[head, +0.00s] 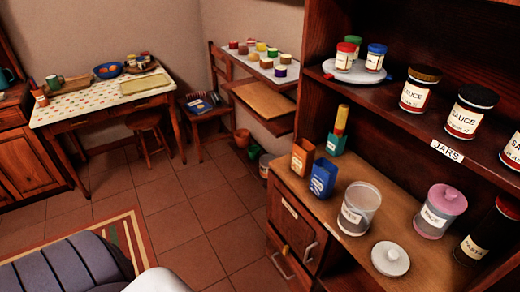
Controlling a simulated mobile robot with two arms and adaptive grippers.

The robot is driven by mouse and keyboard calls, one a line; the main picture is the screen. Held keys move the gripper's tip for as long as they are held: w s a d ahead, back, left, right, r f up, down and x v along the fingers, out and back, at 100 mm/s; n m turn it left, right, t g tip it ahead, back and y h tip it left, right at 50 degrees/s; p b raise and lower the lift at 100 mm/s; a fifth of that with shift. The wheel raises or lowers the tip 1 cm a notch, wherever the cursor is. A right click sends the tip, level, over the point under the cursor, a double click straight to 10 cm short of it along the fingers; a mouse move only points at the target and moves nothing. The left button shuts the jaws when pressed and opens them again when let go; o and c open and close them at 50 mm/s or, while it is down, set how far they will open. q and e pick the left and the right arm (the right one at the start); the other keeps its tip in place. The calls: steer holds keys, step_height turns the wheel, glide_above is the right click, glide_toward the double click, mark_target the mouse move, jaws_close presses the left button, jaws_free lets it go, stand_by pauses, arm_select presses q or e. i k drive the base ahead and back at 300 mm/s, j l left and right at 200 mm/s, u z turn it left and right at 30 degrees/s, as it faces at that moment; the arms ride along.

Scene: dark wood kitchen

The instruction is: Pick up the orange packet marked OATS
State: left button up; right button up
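An orange packet (302,158) stands upright on the wooden counter (300,190) of the cupboard at the right, near its left edge. Its marking is too small to read. A blue packet (322,178) with a pale label stands just in front and to the right of it, hiding a little of its lower right side. Neither of my grippers shows in the head view.
A labelled clear jar (357,210), a loose white lid (390,258) and a pink-lidded jar (438,205) are to the right. A shelf (395,105) with sauce jars overhangs the counter. The tiled floor (205,215) has free room.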

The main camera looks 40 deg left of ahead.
mark_target(303, 152)
steer(key=u, duration=0.85)
steer(key=i+j, duration=0.1)
steer(key=z, duration=0.05)
